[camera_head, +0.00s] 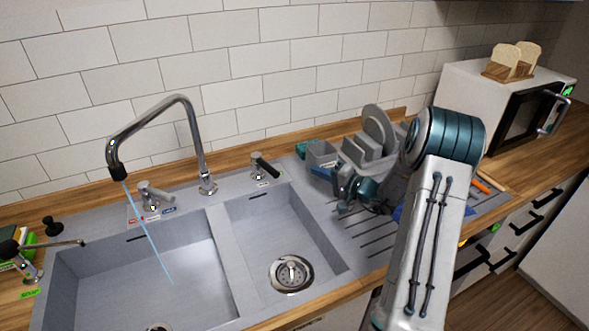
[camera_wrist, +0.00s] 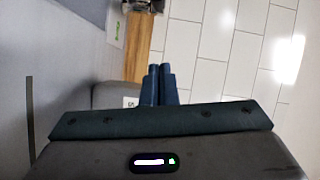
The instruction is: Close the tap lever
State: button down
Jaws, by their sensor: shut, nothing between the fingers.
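The tap lever (camera_head: 152,194) is a short metal handle on a base behind the large left basin, with red and blue labels below it. The tall curved tap (camera_head: 203,150) stands to its right, and a thin blue water stream (camera_head: 150,237) runs from its black spout into the left basin. My gripper (camera_head: 338,178) is over the drainboard by the dish rack, well right of the tap lever and apart from it. In the wrist view its dark fingers (camera_wrist: 160,72) are together and empty. I cannot make out the tap lever in the wrist view.
A black-handled fitting (camera_head: 264,166) stands behind the small right basin (camera_head: 265,220), between the tap and my gripper. The dish rack (camera_head: 365,150) holds plates close to my arm. A microwave (camera_head: 510,100) with toast on top is at the far right. The space above both basins is mostly open.

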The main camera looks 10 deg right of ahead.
aim_at(265, 165)
jog(key=p+x, duration=0.3)
jog(key=x, duration=0.6)
jog(key=shift+w+a+r+p, duration=0.1)
jog(key=shift+w+a+p, duration=0.15)
jog(key=shift+a+p, duration=0.1)
jog(key=a, duration=0.1)
jog(key=s+a+p, duration=0.1)
jog(key=a+f, duration=0.1)
jog(key=shift+s+a+f+p, duration=0.1)
jog(key=shift+s+a+p, duration=0.15)
jog(key=shift+s+p, duration=0.1)
